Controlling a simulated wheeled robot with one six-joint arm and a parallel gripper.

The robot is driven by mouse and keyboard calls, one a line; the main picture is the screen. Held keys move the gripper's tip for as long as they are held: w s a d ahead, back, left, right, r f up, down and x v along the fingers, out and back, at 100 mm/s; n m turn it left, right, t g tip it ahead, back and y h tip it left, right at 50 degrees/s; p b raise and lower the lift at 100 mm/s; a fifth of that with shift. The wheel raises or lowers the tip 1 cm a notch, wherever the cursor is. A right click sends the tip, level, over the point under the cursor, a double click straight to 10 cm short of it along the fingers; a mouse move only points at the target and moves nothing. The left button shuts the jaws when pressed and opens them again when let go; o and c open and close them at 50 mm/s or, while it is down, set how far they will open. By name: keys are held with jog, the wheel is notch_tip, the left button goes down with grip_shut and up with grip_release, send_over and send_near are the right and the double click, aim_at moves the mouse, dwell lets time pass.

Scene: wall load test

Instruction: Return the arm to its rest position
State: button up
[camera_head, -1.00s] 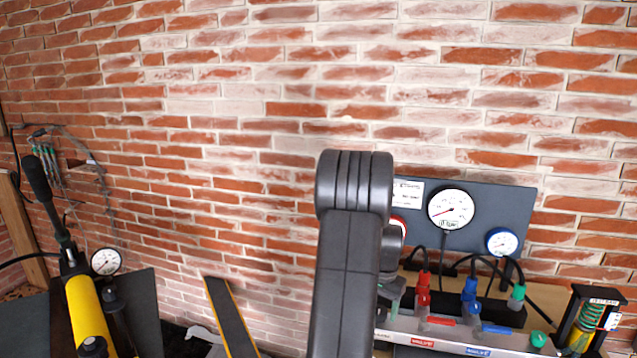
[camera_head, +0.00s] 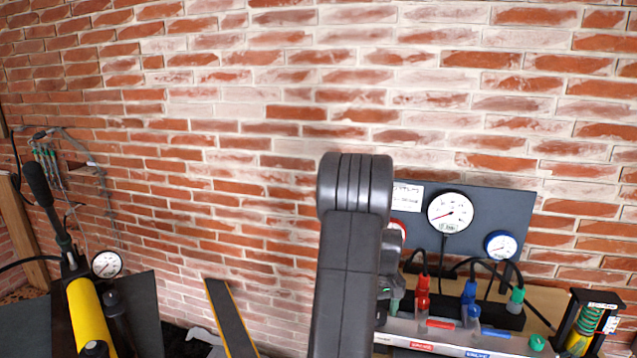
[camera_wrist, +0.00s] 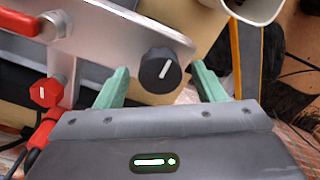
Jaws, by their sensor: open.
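My arm (camera_head: 345,270) stands up in the middle of the head view, its dark links in front of the brick wall. My gripper (camera_wrist: 160,85) shows in the wrist view with two green fingers spread apart and nothing between them at the tips. A black knob (camera_wrist: 160,70) on a silver panel (camera_wrist: 115,30) lies beyond the gap between the fingers. I cannot tell how far the fingers are from it. In the head view the gripper is mostly hidden behind my arm.
A gauge board (camera_head: 515,215) with dials stands at right, above a silver valve panel (camera_head: 500,343) with red, blue and green fittings. A spring device (camera_head: 588,320) stands far right. A yellow pump (camera_head: 88,315) with a long handle stands at left. A dark yellow-edged bar (camera_head: 230,318) lies between.

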jog(key=n+p, duration=0.1)
jog(key=n, duration=0.5)
jog(key=shift+n, duration=0.4)
